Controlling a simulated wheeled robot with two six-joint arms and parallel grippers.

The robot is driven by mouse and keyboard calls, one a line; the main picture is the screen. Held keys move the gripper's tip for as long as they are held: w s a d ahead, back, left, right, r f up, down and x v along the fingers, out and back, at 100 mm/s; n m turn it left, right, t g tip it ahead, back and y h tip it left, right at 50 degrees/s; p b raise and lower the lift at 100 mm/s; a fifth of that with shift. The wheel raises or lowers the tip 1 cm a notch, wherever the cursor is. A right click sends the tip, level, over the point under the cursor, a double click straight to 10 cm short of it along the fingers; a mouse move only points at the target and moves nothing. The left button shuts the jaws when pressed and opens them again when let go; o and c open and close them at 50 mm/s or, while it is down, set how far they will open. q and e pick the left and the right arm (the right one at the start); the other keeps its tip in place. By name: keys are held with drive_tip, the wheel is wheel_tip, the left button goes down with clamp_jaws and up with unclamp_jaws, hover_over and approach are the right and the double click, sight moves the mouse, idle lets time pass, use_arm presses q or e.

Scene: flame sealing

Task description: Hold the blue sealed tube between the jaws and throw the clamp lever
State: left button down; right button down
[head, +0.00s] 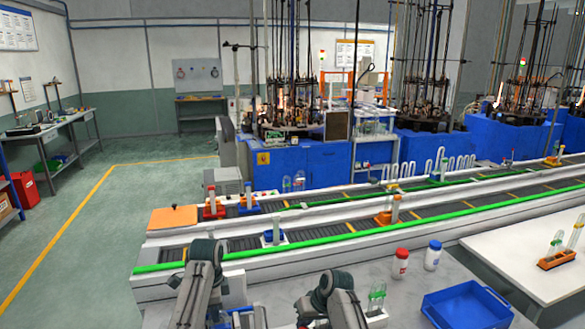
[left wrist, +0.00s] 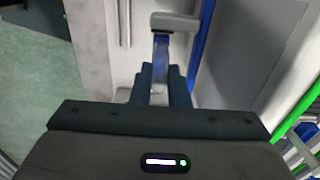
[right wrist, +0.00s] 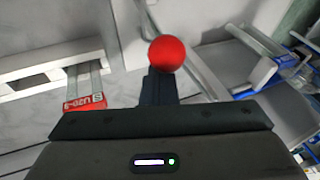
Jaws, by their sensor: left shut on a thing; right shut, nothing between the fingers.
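In the left wrist view my left gripper (left wrist: 157,88) is shut on the blue sealed tube (left wrist: 161,48), a clear, blue-tinted tube. The tube's far part reaches up to a grey bracket-like piece (left wrist: 176,22); I cannot tell whether it sits between clamp jaws. In the right wrist view my right gripper (right wrist: 159,88) is shut and empty. A red ball knob (right wrist: 167,54), seemingly the clamp lever's end, shows just at its fingertips; whether they touch is unclear. In the head view my arms hide the clamp and both fingertips.
Red-capped (head: 400,264) and blue-capped (head: 433,255) white bottles stand on the bench right of my arms, with a blue bin (head: 468,306) nearer. A conveyor with a green rail (head: 330,239) runs behind. A red-labelled part (right wrist: 85,104) lies left of the knob.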

drive_tip(key=shift+s+d+r, duration=0.1)
drive_tip(key=shift+s+r, duration=0.05)
drive_tip(key=shift+s, duration=0.4)
drive_tip(key=shift+s+d+r, duration=0.1)
drive_tip(key=shift+s+d, duration=0.1)
drive_tip(key=shift+s, duration=0.4)
drive_tip(key=shift+s+d+r, duration=0.1)
drive_tip(key=shift+s+d, duration=0.1)
drive_tip(key=shift+s, duration=0.4)
drive_tip(key=shift+s, duration=0.15)
use_arm(q)
drive_tip(key=shift+s+a, duration=0.1)
use_arm(e)
drive_tip(key=shift+s+d+r, duration=0.1)
drive_tip(key=shift+s, duration=0.5)
drive_tip(key=shift+s+d+r, duration=0.1)
drive_tip(key=shift+s, duration=0.5)
